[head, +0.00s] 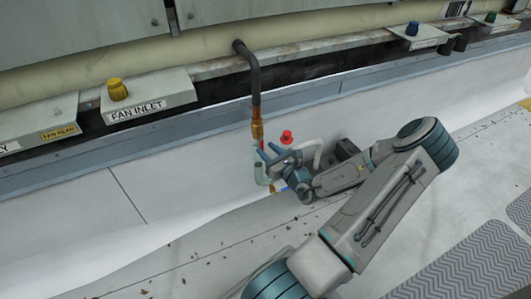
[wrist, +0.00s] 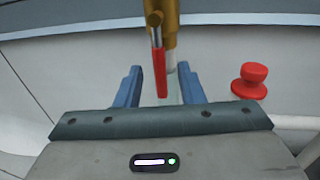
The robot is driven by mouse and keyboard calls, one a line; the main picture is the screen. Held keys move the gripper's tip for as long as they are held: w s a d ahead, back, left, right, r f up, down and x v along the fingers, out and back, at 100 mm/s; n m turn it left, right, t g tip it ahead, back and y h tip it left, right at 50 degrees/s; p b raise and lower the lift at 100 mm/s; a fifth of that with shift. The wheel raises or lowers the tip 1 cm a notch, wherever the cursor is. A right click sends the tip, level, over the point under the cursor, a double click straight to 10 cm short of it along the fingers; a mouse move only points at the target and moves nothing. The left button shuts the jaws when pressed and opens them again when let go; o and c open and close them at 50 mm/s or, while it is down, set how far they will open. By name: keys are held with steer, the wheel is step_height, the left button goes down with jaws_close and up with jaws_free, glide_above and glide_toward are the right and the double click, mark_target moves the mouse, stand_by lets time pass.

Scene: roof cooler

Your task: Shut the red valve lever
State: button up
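The red valve lever (wrist: 161,74) hangs down from a brass valve (wrist: 166,18) in the wrist view, with its long side along the pipe. In the head view the brass valve (head: 257,129) sits at the lower end of a dark pipe, and a small part of the red lever (head: 261,144) shows. My gripper (head: 268,152) is at the lever. In the wrist view my gripper (wrist: 159,68) is open, with the lever between its two blue fingers in the picture. A gap shows on each side of the lever. How deep it lies between the fingers is unclear.
A red mushroom-shaped knob (wrist: 250,80) stands just right of my gripper. A pale clear pipe (head: 262,172) runs below the valve. A yellow knob (head: 117,89) sits on the FAN INLET box at left. The white trough wall to the left is free.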

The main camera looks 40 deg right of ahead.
steer(key=shift+w, duration=0.7)
jaws_close()
